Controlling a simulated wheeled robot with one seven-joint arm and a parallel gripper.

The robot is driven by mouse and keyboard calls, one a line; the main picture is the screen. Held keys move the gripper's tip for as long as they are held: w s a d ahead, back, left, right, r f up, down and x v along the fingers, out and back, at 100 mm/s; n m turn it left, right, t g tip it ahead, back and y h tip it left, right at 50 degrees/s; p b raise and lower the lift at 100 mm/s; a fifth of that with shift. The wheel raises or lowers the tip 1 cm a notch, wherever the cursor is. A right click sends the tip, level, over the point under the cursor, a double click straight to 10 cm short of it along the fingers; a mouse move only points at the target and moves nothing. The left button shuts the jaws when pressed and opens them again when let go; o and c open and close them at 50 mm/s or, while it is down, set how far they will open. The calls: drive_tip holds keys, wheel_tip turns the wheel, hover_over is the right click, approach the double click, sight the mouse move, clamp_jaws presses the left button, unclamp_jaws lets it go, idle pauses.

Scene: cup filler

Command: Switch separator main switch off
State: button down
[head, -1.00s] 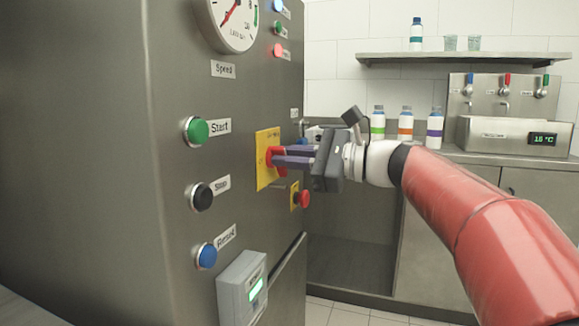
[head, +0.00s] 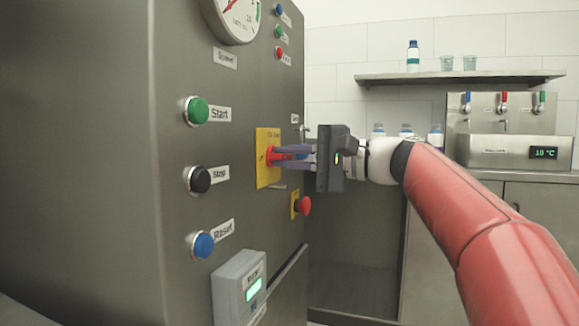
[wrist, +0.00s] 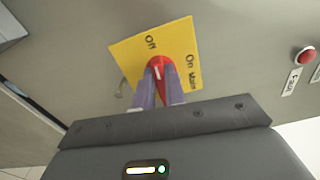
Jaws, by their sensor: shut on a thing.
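The separator main switch is a red rotary handle (head: 270,155) on a yellow plate (head: 263,178) on the side of the steel cabinet. In the wrist view, the red handle (wrist: 158,63) sits on the yellow plate (wrist: 126,52), which is marked "Off" and "On Main". My gripper (head: 281,156) is shut on the handle, with one purple finger on each side of it. The fingers (wrist: 159,76) hide part of the handle in both views. I cannot tell for certain which mark the handle points to.
A red knob (head: 303,206) sticks out just below the yellow plate. Start (head: 197,110), Stop (head: 198,179) and Reset (head: 202,244) buttons line the cabinet's nearer face. A grey display box (head: 239,284) juts out low down. A counter with a dispenser (head: 512,152) stands behind my arm.

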drive_tip(key=shift+f+n+b, duration=0.1)
drive_tip(key=shift+n+b, duration=0.2)
drive_tip(key=shift+n, duration=0.4)
drive_tip(key=c, duration=1.5)
unclamp_jaws()
drive_tip(key=shift+o, duration=0.2)
drive_tip(key=v, duration=0.8)
